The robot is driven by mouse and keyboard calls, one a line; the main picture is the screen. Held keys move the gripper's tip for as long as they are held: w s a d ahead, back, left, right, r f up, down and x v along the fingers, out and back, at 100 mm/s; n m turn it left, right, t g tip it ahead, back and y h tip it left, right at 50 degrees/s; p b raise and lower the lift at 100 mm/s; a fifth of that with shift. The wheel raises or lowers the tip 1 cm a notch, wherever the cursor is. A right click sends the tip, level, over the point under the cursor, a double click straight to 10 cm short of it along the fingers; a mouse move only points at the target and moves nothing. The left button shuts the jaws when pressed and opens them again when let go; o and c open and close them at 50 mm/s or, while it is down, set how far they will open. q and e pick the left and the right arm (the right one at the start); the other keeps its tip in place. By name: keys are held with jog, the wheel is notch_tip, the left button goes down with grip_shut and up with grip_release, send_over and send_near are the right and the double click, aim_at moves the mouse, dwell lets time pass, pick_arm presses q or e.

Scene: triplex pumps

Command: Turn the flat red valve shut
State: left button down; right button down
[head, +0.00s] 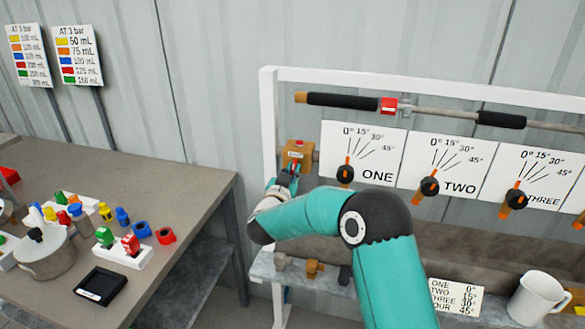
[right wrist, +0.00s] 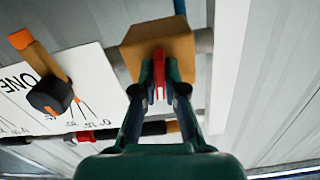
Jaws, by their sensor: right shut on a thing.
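The flat red valve (right wrist: 159,82) is a thin red handle on the front of an orange-brown block (head: 298,151), at the left end of the rack's panels. In the right wrist view the block (right wrist: 158,45) is directly ahead. My right gripper (head: 290,174) reaches the block from below in the head view. In the right wrist view its two dark green fingers (right wrist: 160,80) are closed around the red handle, one on each side. The fingers hide part of the handle. My left gripper is not in view.
Panel ONE with its orange-and-black lever (head: 345,173) is just right of the block. A pipe with black sleeves (head: 343,101) and a red fitting (head: 388,105) runs above. A white mug (head: 538,298) stands lower right. A cluttered table (head: 190,190) is left.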

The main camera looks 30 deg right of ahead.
jog(key=shift+a+f+n+p, duration=0.1)
jog(key=shift+f+n+p, duration=0.2)
jog(key=shift+n, duration=0.6)
jog(key=c, duration=1.3)
grip_release()
jog(key=shift+r, duration=0.1)
jog(key=shift+o, duration=0.3)
jog(key=shift+r, duration=0.1)
jog(key=v, duration=1.2)
